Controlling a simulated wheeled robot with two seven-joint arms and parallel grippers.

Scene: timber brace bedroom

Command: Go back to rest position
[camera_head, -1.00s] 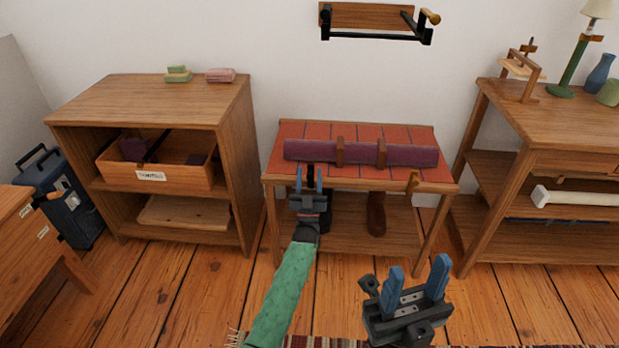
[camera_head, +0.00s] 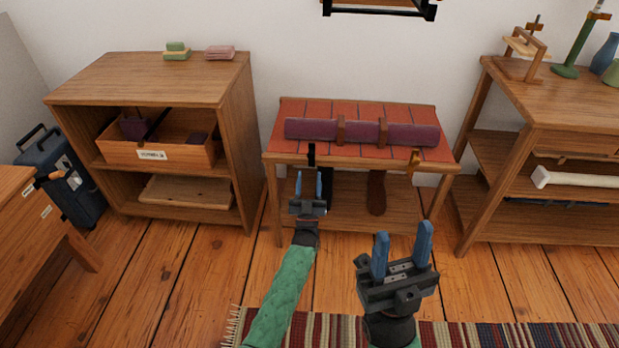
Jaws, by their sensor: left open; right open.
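My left gripper (camera_head: 308,184) is open and empty, its blue fingers pointing away from me. It shows in front of the small table's (camera_head: 288,159) front edge, at its left part. My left arm has a green sleeve. My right gripper (camera_head: 403,254) is open and empty, lower and nearer, over the plank floor in front of the table. A purple roll (camera_head: 360,131) with brown straps lies on the red tiled top of the table, apart from both grippers.
A wooden shelf unit (camera_head: 235,130) holding a labelled box (camera_head: 165,153) stands left. A workbench (camera_head: 567,108) stands right. A wooden cabinet (camera_head: 25,255) and a dark blue case (camera_head: 70,185) are at far left. A striped rug (camera_head: 480,335) lies in front; the planks between are bare.

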